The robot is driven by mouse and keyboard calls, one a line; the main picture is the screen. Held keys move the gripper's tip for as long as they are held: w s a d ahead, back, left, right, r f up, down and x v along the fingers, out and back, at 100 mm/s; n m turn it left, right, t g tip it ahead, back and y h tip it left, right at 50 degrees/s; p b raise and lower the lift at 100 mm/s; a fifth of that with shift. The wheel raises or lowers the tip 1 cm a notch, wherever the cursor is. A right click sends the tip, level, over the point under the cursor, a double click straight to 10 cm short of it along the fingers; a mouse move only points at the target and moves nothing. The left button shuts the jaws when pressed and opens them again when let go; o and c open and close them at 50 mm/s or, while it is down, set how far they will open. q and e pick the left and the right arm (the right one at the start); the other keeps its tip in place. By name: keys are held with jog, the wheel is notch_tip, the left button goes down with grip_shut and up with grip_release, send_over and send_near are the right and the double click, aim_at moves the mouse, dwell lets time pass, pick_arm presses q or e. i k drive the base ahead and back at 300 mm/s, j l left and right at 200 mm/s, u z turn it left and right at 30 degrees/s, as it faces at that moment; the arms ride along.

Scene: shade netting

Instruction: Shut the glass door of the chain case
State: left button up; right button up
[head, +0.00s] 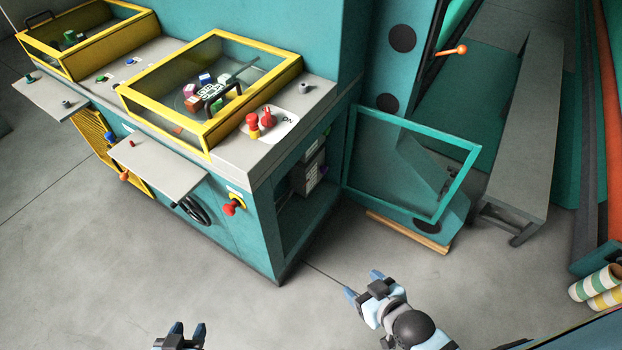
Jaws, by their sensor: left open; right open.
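The glass door (460,184) has a teal frame and a clear pane. It stands wide open, swung out to the right from the end of the teal machine. The chain case (277,213) is the open compartment in that end face, with grey and purple parts visible inside. My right gripper (363,284) is open and empty, below and in front of the door and apart from it. My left gripper (187,328) is open and empty at the bottom edge, left of the right one and far from the door. Its arm is mostly out of view.
The machine top carries yellow-framed covers (205,137) and red knobs (267,117). A red-orange knob (232,207) sticks out of its front. A wooden strip (408,232) lies under the door. A grey bench (520,130) stands at right. The floor (300,310) before the case is clear.

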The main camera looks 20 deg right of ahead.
aim_at(476, 149)
jog(key=l, duration=1.2)
jog(key=i+l, duration=0.1)
jog(key=l, duration=1.05)
jog(key=i+l, duration=0.15)
jog(key=i, duration=0.4)
